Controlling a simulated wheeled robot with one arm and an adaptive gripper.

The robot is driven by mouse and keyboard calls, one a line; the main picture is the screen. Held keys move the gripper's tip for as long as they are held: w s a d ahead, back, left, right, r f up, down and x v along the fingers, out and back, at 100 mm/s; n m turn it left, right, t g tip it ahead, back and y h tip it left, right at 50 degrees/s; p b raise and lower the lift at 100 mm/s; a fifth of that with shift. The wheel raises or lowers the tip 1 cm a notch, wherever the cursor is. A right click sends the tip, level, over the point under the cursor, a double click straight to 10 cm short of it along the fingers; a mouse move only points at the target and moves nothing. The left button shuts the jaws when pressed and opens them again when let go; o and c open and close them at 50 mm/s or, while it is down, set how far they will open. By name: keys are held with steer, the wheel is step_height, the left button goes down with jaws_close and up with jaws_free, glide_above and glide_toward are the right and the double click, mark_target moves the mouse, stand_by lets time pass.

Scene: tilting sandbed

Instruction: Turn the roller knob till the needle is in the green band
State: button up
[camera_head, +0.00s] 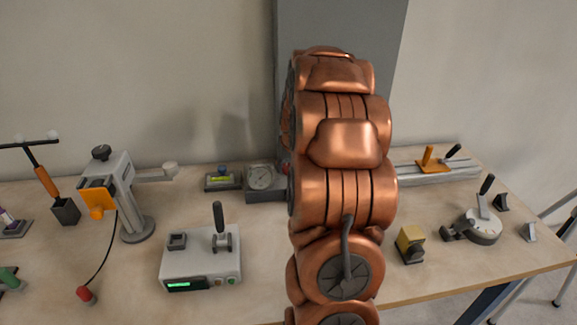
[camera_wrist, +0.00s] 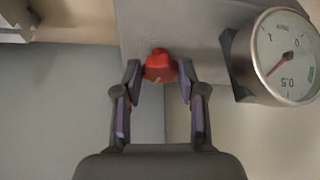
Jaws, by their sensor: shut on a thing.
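The red roller knob (camera_wrist: 159,65) shows in the wrist view, sitting between the two fingertips of my gripper (camera_wrist: 160,80). My gripper is shut on the knob. The round gauge (camera_wrist: 286,56) is at the right of the wrist view, with a white face and a red needle (camera_wrist: 282,64). The needle points to the lower left in that view. A short green band (camera_wrist: 311,74) lies near the right rim of the face, and the needle is outside it. In the head view the gauge (camera_head: 261,177) stands on a grey block, left of my arm; my arm hides the gripper there.
The wooden table (camera_head: 260,215) holds several devices. A small display box (camera_head: 222,179) stands left of the gauge, and a grey control box (camera_head: 201,258) with a lever stands in front. A yellow block (camera_head: 410,242) and a round dial device (camera_head: 480,226) are to the right.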

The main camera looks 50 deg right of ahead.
steer(key=m+h+b, duration=0.1)
steer(key=m, duration=0.2)
steer(key=shift+w+m+g, duration=0.1)
steer(key=shift+m+g, duration=0.2)
steer(key=shift+g, duration=0.1)
steer(key=m+g+h+b, duration=0.1)
steer(key=m, duration=0.2)
steer(key=shift+w+a+m, duration=0.1)
steer(key=shift+w+m, duration=0.05)
steer(key=shift+m, duration=0.15)
steer(key=m+g, duration=0.1)
steer(key=m, duration=0.1)
steer(key=m+g+b, duration=0.1)
steer(key=m, duration=0.2)
steer(key=shift+w+h, duration=0.2)
steer(key=shift+h, duration=0.1)
steer(key=shift+m+g+b, duration=0.5)
steer(key=shift+m, duration=0.6)
steer(key=o, duration=1.1)
steer(key=shift+a, duration=0.1)
steer(key=shift+o, duration=0.2)
